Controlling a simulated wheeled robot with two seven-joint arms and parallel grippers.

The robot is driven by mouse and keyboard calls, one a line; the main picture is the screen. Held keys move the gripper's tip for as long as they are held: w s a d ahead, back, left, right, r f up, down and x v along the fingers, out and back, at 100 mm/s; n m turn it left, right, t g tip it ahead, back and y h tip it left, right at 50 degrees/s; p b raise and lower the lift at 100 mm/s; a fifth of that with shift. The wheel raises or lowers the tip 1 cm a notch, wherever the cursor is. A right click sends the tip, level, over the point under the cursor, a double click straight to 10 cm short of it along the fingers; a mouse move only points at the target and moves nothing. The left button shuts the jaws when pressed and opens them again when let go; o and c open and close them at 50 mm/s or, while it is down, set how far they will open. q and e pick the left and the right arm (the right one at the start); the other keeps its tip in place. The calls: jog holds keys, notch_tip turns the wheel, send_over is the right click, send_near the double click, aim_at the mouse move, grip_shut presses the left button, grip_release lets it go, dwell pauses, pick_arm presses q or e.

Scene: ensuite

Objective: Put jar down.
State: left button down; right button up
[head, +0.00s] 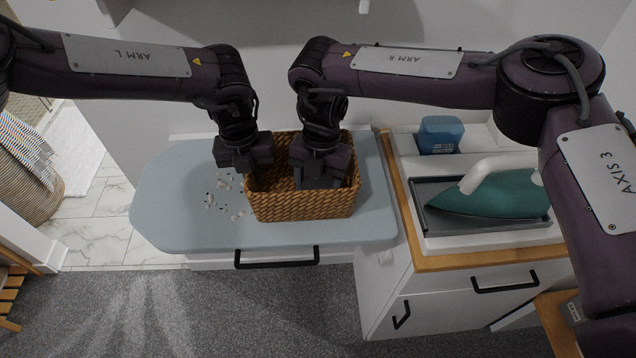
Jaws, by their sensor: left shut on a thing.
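No jar shows clearly in the head view. A brown wicker basket (303,208) sits upright on the pale blue ironing board (175,205). My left gripper (257,182) points down at the basket's left end and appears shut on its left rim; its fingertips are largely hidden. My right gripper (318,182) points down into the basket, right of its middle. Its fingertips are too dark and hidden to tell whether they are open or hold something. The grippers hide much of the basket's inside.
Small pale and dark bits (226,190) lie scattered left of the basket. A teal iron (492,194) rests on a grey tray on the cabinet at right, with a blue box (440,134) behind. The board's left end is clear.

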jog(key=o, duration=1.1)
jog(key=shift+f, duration=0.1)
jog(key=r, duration=0.4)
jog(key=w+r, duration=0.1)
jog(key=r, duration=0.7)
jog(key=shift+w+d+r, duration=0.1)
jog(key=shift+w+d, duration=0.2)
jog(key=shift+w, duration=0.05)
pick_arm(q)
jog(key=c, duration=1.5)
grip_release()
